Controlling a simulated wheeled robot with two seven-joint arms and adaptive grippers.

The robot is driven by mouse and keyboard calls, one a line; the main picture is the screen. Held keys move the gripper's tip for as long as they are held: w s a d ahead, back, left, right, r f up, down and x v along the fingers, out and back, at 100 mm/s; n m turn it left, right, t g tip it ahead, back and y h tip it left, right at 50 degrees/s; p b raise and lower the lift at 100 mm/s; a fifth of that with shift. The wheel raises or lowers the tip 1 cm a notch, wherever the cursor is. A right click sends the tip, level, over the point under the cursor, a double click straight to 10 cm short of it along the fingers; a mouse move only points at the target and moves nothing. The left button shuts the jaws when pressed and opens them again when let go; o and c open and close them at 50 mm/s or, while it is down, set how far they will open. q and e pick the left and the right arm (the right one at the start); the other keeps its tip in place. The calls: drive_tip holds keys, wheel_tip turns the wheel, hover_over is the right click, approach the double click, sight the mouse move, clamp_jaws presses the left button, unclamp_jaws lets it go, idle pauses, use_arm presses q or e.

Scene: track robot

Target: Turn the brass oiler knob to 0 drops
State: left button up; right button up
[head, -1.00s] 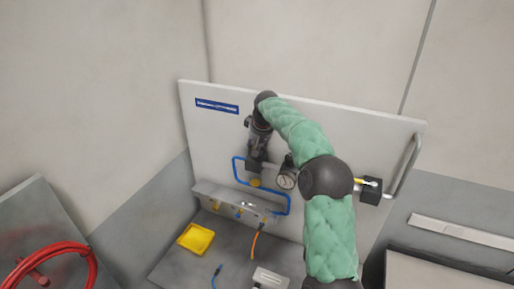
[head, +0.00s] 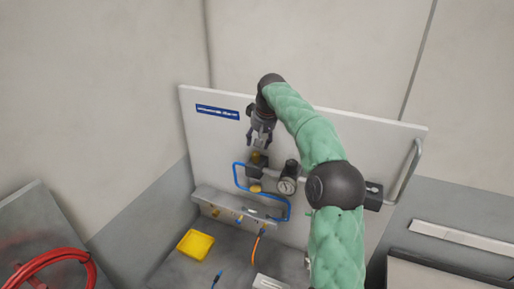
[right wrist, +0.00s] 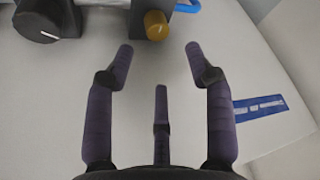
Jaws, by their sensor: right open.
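The brass oiler knob (head: 255,158) is a small round knob on top of a black block (head: 257,171) on the upright panel. In the right wrist view the knob (right wrist: 157,25) shows as a brass cylinder at the top middle, beyond the fingertips. Its drop marks cannot be read. My right gripper (head: 260,145) is just above the knob in the head view. In the right wrist view the gripper (right wrist: 160,52) has its fingers spread, with nothing between them. My left gripper is not in view.
A yellow tray (head: 195,245) lies on the bench. A red wheel (head: 45,268) stands lower left.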

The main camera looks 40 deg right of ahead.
drive_tip(key=shift+v, duration=1.9)
drive_tip(key=shift+w, duration=0.1)
